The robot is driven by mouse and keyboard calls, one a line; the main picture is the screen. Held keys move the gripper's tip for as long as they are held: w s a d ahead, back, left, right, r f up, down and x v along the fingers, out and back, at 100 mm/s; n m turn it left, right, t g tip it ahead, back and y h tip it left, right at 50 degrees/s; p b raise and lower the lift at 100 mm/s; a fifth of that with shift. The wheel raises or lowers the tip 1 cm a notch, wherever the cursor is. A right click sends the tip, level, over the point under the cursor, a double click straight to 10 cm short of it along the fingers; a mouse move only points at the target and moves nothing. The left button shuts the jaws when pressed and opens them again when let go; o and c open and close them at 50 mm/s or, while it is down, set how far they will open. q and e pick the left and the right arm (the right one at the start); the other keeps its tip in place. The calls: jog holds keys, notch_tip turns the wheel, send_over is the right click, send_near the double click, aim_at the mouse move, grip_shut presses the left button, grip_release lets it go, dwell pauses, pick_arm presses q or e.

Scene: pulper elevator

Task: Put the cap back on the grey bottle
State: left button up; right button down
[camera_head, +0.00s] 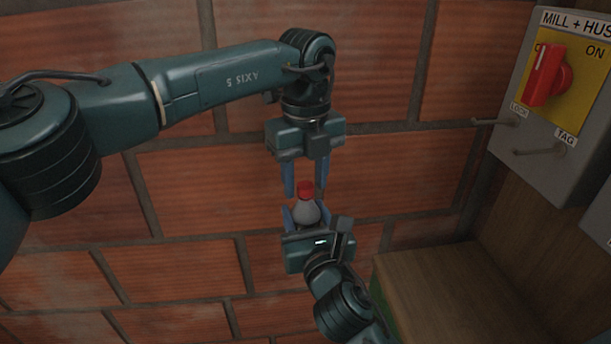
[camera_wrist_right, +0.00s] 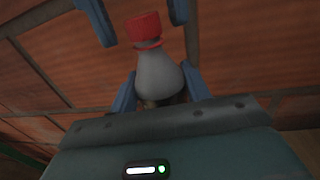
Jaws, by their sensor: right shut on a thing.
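The grey bottle (camera_head: 306,212) is held upright in front of the brick wall by my right gripper (camera_head: 304,218), whose blue fingers are shut on its sides. The bottle also shows in the right wrist view (camera_wrist_right: 158,78). The red cap (camera_head: 305,188) is at the bottle's mouth and appears to sit on the neck (camera_wrist_right: 145,28); I cannot tell how tightly it is seated. My left gripper (camera_head: 305,189) points down from above, its blue fingers open on either side of the cap, with gaps visible in the right wrist view.
A grey switch box (camera_head: 511,137) with a red rotary handle (camera_head: 546,76) and protruding pegs is at the upper right. A wooden surface (camera_head: 450,285) lies at the lower right. The brick wall (camera_head: 190,190) fills the background; space left of the bottle is clear.

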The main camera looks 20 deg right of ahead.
pick_arm(q)
jog(key=shift+r, duration=0.1)
jog(key=shift+r, duration=2.2)
jog(key=shift+c, duration=0.5)
notch_tip(320, 180, up, 4)
jog(key=n, duration=0.5)
jog(key=shift+f, duration=0.25)
jog(key=shift+f, duration=4.05)
